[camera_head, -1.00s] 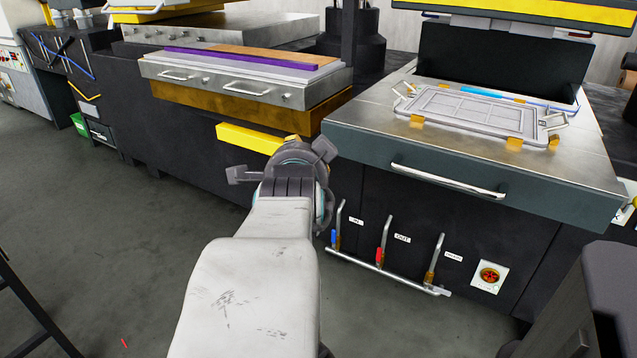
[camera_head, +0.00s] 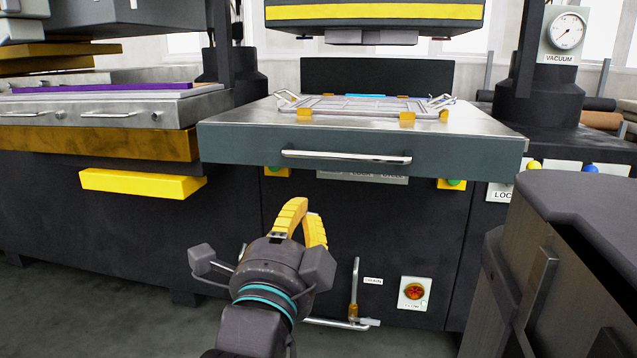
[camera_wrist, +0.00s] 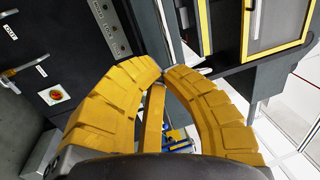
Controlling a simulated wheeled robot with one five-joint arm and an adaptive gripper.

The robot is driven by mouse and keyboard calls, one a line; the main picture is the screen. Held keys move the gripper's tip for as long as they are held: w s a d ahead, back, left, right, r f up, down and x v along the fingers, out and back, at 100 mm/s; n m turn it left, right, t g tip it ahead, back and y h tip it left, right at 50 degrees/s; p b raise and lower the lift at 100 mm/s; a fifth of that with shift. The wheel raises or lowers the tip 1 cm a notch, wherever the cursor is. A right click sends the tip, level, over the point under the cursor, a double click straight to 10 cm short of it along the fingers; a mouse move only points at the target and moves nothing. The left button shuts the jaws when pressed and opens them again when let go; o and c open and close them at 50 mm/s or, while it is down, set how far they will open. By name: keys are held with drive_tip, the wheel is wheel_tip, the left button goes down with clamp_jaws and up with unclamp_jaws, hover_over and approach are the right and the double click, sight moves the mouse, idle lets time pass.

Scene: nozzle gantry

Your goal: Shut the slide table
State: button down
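The slide table (camera_head: 232,147) is a grey-green drawer-like slab with a metal top. It sticks out in front of the black cabinet, under the raised yellow-striped press head (camera_head: 376,14). A silver bar handle (camera_head: 346,157) runs across its front face. A grey framed plate (camera_head: 365,106) with orange corner blocks lies on top. My gripper (camera_head: 306,208) has yellow fingers and is below and a little left of the handle, apart from it in the picture. In the wrist view my gripper (camera_wrist: 164,71) has its curved fingertips together, with nothing seen held between them.
A yellow block (camera_head: 142,183) juts from the cabinet at left, below another table with a purple strip (camera_head: 117,88). A metal lever (camera_head: 355,290) and a red-button box (camera_head: 413,293) are low on the front. A dark cabinet-like body (camera_head: 560,230) fills the lower right.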

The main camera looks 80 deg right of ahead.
drive_tip(key=b, duration=0.3)
approach(321, 167)
drive_tip(key=d+r, duration=0.1)
drive_tip(key=r, duration=0.1)
drive_tip(key=s+d+r, duration=0.1)
drive_tip(key=d+r, duration=0.1)
drive_tip(key=shift+s+r, duration=0.1)
drive_tip(key=shift+s, duration=0.05)
idle(0.4)
